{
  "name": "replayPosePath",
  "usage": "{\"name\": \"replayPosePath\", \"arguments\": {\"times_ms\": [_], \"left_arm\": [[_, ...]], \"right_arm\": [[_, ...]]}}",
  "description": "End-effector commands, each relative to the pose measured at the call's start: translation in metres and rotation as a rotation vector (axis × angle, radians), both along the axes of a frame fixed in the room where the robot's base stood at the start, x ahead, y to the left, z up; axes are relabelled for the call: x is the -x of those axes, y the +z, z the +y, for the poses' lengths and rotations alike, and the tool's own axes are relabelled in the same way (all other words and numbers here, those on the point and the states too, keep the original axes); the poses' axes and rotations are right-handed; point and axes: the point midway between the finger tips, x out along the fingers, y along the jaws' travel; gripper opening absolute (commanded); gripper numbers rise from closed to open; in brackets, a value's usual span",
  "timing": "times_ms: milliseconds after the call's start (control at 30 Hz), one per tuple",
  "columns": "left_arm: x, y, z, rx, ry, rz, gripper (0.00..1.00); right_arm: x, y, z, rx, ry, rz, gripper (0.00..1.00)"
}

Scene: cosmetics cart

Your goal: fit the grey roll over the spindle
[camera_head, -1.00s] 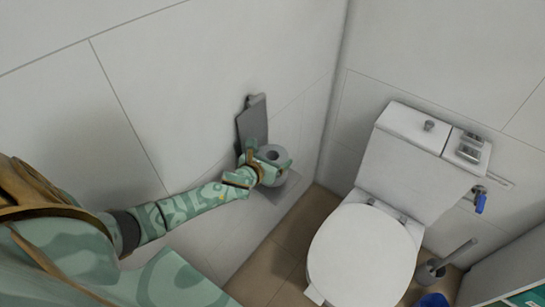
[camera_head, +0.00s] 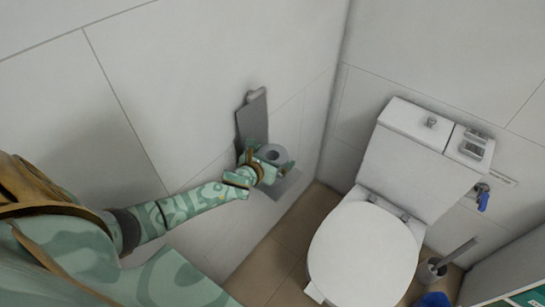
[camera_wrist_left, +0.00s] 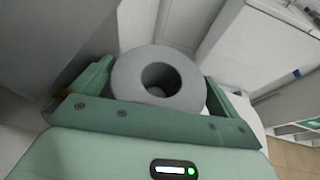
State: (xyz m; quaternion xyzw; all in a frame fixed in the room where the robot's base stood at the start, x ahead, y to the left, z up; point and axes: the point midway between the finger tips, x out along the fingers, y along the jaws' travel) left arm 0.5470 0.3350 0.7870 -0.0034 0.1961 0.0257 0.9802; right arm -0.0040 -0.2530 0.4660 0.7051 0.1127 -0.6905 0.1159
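The grey roll (camera_head: 272,153) shows end-on, with its round hole facing up. It also shows in the left wrist view (camera_wrist_left: 127,76), with a dark hole in its middle. My left gripper (camera_head: 274,165) is shut on it, one finger against each side in the wrist view (camera_wrist_left: 160,85). The roll is in front of a grey wall holder (camera_head: 252,118), whose upright plate rises behind it. A flat grey lower plate (camera_head: 286,186) shows below the gripper. I cannot make out the spindle; the roll and gripper may hide it. My right gripper is not in view.
A white toilet (camera_head: 362,253) with its lid down stands to the right, its cistern (camera_head: 412,150) against the back wall. A toilet brush holder (camera_head: 431,270) is at the far right. Brown floor (camera_head: 285,255) lies clear between wall and toilet.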

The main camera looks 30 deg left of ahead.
Motion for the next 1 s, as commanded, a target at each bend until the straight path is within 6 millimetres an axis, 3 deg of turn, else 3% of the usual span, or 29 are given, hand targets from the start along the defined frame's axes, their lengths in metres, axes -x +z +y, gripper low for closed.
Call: {"name": "replayPosePath", "arguments": {"times_ms": [200,333,600,800,1000], "left_arm": [[0.002,0.001,0.000,0.000,0.000,0.001,1.00],[0.016,0.010,-0.001,-0.001,0.000,0.001,1.00],[0.081,0.041,-0.004,0.000,0.000,0.000,1.00],[0.125,0.055,-0.007,0.000,-0.001,0.001,1.00],[0.147,0.062,-0.008,0.000,0.000,0.001,1.00]], "right_arm": [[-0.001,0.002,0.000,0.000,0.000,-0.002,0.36],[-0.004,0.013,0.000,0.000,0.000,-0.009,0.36],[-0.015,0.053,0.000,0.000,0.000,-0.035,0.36],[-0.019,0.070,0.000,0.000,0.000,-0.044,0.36],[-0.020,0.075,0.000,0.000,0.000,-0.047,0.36]]}}
